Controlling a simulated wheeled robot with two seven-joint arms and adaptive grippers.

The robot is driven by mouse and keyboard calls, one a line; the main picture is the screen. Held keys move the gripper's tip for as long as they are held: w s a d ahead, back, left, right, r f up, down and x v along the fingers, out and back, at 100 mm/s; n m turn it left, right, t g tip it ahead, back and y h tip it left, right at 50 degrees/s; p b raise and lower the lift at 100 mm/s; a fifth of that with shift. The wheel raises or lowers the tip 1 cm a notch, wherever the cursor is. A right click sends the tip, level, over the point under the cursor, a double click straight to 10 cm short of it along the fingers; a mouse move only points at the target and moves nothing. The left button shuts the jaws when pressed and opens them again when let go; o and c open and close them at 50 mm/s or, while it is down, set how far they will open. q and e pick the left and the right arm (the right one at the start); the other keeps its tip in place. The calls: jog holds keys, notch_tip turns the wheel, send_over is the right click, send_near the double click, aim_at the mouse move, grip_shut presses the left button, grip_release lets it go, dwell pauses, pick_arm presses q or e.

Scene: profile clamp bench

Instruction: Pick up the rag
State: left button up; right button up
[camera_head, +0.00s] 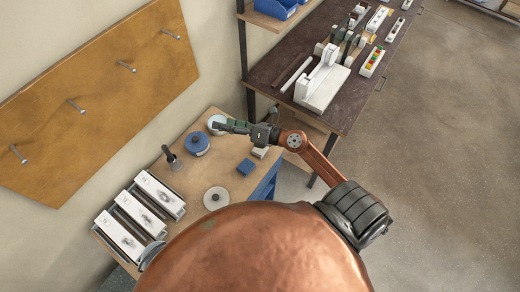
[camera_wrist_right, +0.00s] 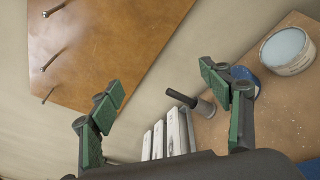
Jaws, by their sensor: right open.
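A small flat blue piece (camera_head: 246,167) lies on the wooden bench near its right edge in the head view; it looks like a folded rag, but it is too small to be sure. My right gripper (camera_head: 218,125) reaches in from the right above the bench, up and to the left of the blue piece, close to a white round tin (camera_head: 216,121). In the right wrist view my right gripper (camera_wrist_right: 160,88) is open, its green-padded fingers wide apart with nothing between them. The blue piece is not seen there. My left gripper is not in view.
On the wooden bench (camera_head: 226,181) stand a blue round container (camera_head: 197,144), a dark-handled tool (camera_head: 171,158), a grey disc (camera_head: 216,198), a pale block (camera_head: 260,152) and white-topped units (camera_head: 160,194). A pegged board (camera_head: 95,85) hangs behind. A dark table (camera_head: 285,62) stands beyond.

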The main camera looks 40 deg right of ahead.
notch_tip(320, 180, down, 10)
jog(key=s+d+r+n+g+h, duration=0.1)
jog(key=s+d+n+g, duration=0.1)
jog(key=n+g, duration=0.3)
jog(key=n+g+h, duration=0.2)
jog(key=g+h, duration=0.3)
jog(key=h, duration=0.1)
send_near(260, 150)
jog(key=x, duration=0.2)
jog(key=shift+w+d+p+x, duration=0.1)
jog(key=shift+p+x, duration=0.25)
jog(key=shift+x, duration=0.8)
jog(key=shift+w+d+p+x, duration=0.15)
jog(key=shift+p+x, duration=0.2)
jog(key=shift+x, duration=0.85)
jog(key=shift+w+d+p+x, duration=0.1)
jog(key=shift+p+x, duration=0.25)
jog(key=shift+x, duration=0.8)
jog(key=shift+r, duration=0.1)
jog(key=shift+c, duration=0.4)
jog(key=c, duration=1.1)
